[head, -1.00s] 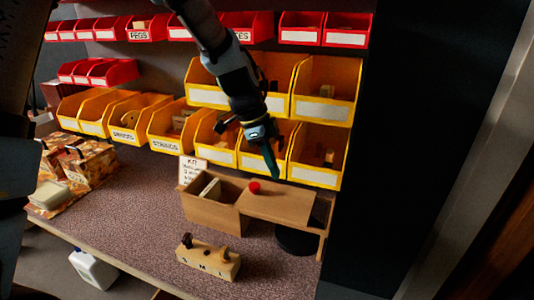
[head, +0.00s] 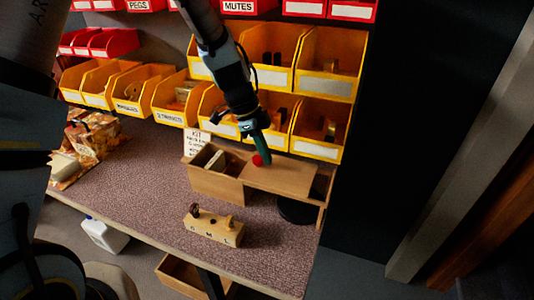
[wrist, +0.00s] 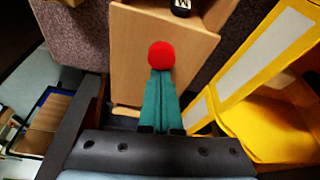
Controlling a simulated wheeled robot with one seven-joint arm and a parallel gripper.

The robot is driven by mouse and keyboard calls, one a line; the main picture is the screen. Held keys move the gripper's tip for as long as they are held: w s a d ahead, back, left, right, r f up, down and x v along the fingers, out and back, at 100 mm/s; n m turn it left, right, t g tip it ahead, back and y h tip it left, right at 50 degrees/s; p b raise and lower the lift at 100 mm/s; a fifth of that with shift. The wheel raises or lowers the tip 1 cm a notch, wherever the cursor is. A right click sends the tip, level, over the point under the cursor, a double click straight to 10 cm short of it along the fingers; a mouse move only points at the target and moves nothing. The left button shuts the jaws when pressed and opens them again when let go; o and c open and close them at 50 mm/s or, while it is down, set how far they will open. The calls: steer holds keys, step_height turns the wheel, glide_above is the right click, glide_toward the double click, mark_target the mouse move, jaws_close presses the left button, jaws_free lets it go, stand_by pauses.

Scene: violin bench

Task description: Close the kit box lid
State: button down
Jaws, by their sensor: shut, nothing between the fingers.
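The wooden kit box (head: 215,187) stands on the bench with its left part open; a pale block (head: 216,161) shows inside. Its flat wooden lid (head: 290,178) is off to the right, leaving that part uncovered. The lid also shows in the wrist view (wrist: 135,60). A red knob (head: 257,160) sits near the lid's left end and shows in the wrist view (wrist: 162,54). My gripper (head: 266,160) has its teal fingers together and empty, low at the knob's right side. In the wrist view the fingertips (wrist: 161,72) meet the knob's edge; I cannot tell if they touch.
A wooden block with pegs (head: 212,227) stands in front of the box. A black round disc (head: 296,210) lies under the lid's right end. Yellow bins (head: 318,145) stand close behind. A small sign (head: 196,143) is behind the box. The bench's left middle is clear.

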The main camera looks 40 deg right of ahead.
steer(key=w+a+b, duration=0.1)
steer(key=w+a, duration=0.3)
steer(key=w, duration=0.3)
steer(key=w+a+b, duration=0.2)
steer(key=w+a, duration=0.3)
steer(key=w, duration=0.2)
steer(key=shift+w+a, duration=0.25)
steer(key=shift+w, duration=0.15)
step_height(320, 180, up, 9)
steer(key=b, duration=0.3)
steer(key=s+a+f+n+t, duration=0.1)
steer(key=s+a+n, duration=0.1)
steer(key=a+n, duration=0.6)
steer(key=s+a+f+n+t+y, duration=0.1)
steer(key=s+a+f+n+t, duration=0.1)
steer(key=a+n, duration=0.7)
steer(key=s+a+f+n+t+y, duration=0.1)
steer(key=s+a+n, duration=0.3)
steer(key=a+n, duration=0.5)
steer(key=a+f, duration=0.1)
steer(key=a, duration=0.5)
steer(key=shift+s, duration=0.15)
